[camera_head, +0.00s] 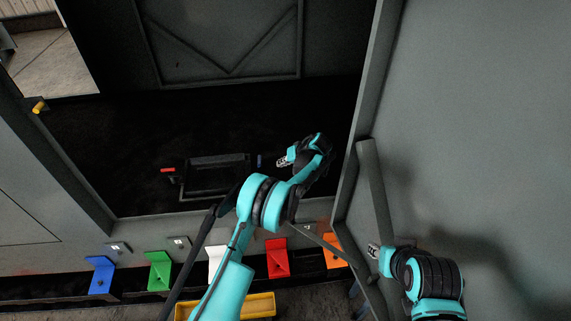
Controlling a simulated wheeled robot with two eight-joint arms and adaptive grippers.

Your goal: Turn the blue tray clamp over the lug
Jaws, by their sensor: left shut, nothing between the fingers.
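The blue tray clamp (259,161) is a small upright blue piece at the right side of a dark tray frame (183,180) inside the dark enclosure. My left gripper (282,161) is shut and empty, just right of the blue clamp, its fingers pointing left towards it. A narrow gap seems to lie between them; contact cannot be told. The lug is too dark and small to make out. My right gripper (372,250) is at the lower right, by the enclosure's right edge and apart from the tray; its fingers are too small to read.
A red clamp (168,170) sits at the tray's left side. Blue (101,275), green (159,271), white (216,264), red (278,258) and orange (334,250) brackets line the front. A yellow bin (262,305) stands below. A grey door panel (480,120) bounds the right.

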